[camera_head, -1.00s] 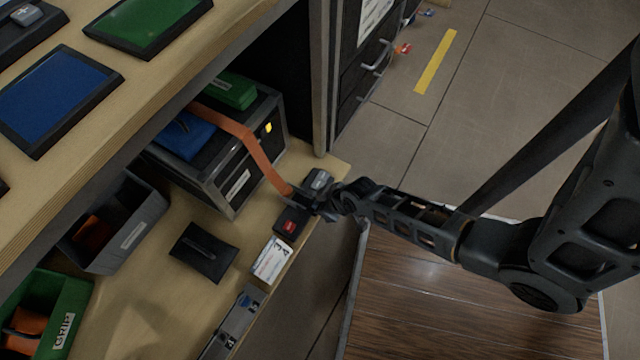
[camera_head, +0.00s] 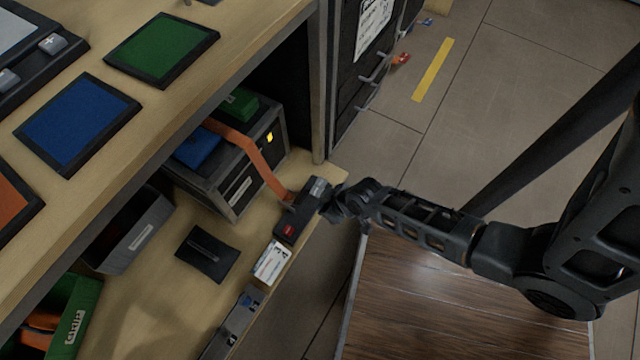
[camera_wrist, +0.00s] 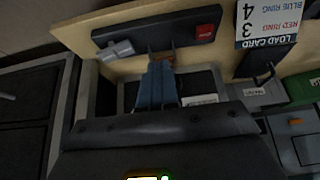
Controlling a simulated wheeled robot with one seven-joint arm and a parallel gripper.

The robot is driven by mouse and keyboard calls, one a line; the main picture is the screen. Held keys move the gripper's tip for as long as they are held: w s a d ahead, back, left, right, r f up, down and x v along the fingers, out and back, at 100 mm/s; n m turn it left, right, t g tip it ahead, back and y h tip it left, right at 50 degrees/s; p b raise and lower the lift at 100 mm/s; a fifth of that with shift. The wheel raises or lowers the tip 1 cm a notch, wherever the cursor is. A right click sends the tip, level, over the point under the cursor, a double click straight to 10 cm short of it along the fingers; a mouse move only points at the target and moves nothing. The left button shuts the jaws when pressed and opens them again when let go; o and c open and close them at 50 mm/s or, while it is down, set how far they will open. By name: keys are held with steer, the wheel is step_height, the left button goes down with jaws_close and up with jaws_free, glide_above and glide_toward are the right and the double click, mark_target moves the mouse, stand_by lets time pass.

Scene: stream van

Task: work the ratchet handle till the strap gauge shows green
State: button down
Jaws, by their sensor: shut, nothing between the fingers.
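The ratchet (camera_head: 307,203) is a black block at the front edge of the wooden shelf, with a grey handle (camera_head: 319,186) at its far end. The wrist view also shows the handle (camera_wrist: 115,50), at the left of the block. The gauge (camera_head: 289,231) on the block's near end shows red; it is red in the wrist view too (camera_wrist: 206,32). An orange strap (camera_head: 262,168) runs from the ratchet over a dark case. My gripper (camera_head: 337,206) is just right of the ratchet, shut and empty. Its fingers (camera_wrist: 160,58) hide part of the strap's end in the wrist view.
A load card (camera_head: 271,262) stands beside the ratchet on the shelf edge. The case (camera_head: 236,190) stands behind. The upper counter (camera_head: 170,105) overhangs the shelf.

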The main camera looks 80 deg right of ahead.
steer(key=s+p+v, duration=0.1)
steer(key=v, duration=0.5)
steer(key=shift+a+p, duration=0.2)
steer(key=shift+p, duration=0.1)
steer(key=shift+s, duration=0.15)
stand_by(0.4)
